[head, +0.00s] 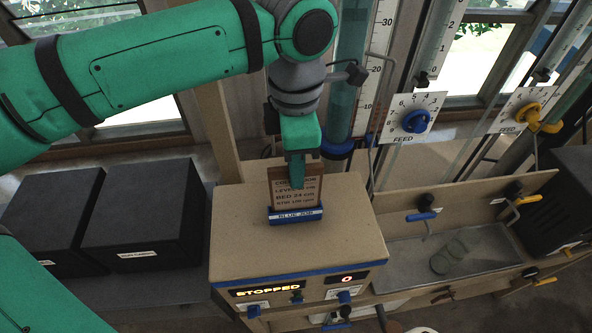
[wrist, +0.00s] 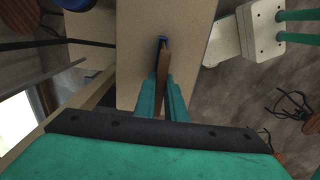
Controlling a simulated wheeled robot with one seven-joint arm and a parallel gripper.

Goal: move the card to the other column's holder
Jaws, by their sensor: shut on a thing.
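The card (head: 296,191) is a brown-framed plate with printed lines of text. It stands upright at the blue holder (head: 295,216), labelled "BLUE JOB", on top of a tan control box. My gripper (head: 297,172) is over the card's top edge and shut on it. In the wrist view the card (wrist: 163,68) shows edge-on between my two green fingers (wrist: 163,98), with the blue holder (wrist: 161,41) at its far end. The blue-marked column (head: 345,90) stands behind the box. The yellow feed dial (head: 530,117) belongs to another column at the right. No second holder is clearly visible.
The tan control box (head: 240,215) has a lit "STOPPED" display and several valves at its front. Two black boxes (head: 150,215) stand at left. A grey tray (head: 400,270) lies at right, with valves above it. The blue feed dial (head: 415,121) is behind.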

